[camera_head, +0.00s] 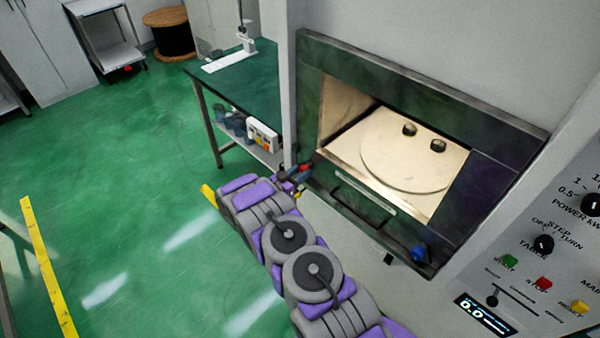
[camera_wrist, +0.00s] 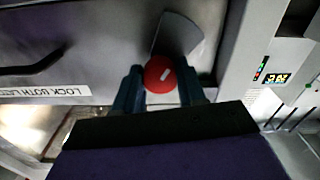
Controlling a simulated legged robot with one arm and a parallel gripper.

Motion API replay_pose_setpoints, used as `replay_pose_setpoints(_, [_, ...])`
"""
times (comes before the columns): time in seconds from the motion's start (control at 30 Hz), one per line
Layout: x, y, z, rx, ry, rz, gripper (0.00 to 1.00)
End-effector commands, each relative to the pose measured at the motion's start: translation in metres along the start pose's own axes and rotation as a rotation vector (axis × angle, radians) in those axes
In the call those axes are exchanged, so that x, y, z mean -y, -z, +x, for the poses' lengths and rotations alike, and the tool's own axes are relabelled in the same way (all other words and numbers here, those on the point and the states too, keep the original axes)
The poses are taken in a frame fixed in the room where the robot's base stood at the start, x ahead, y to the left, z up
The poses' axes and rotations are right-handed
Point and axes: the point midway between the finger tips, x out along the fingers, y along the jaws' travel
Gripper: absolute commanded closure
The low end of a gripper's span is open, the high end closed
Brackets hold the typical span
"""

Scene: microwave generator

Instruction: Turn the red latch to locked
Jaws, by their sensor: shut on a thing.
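The red latch (camera_wrist: 160,75) is a round red knob with a white mark on the front of the microwave unit. In the wrist view it sits between the two fingers of my gripper (camera_wrist: 160,85), which is shut on it. A grey plate lies just behind the knob. In the head view the red latch (camera_head: 305,167) is at the left lower corner of the oven opening, with my gripper (camera_head: 299,173) at it and partly covering it. A blue latch (camera_head: 420,252) sits at the right lower corner.
The oven chamber (camera_head: 345,105) shows a round plate with two dark pieces inside. A black handle (camera_head: 362,206) and a label strip run below the opening. A control panel (camera_head: 545,265) is at right. A green-topped table (camera_head: 240,85) stands at left; the green floor there is open.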

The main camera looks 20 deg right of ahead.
Motion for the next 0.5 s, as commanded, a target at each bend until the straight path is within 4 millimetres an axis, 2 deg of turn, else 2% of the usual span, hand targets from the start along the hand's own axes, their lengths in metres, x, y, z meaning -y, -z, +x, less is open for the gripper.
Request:
replay_pose_setpoints(0.27, [0.0019, 0.0015, -0.0008, -0.001, 0.005, 0.054, 0.91])
replay_pose_setpoints(0.5, [0.0025, 0.0024, -0.0010, -0.002, 0.006, 0.210, 0.91])
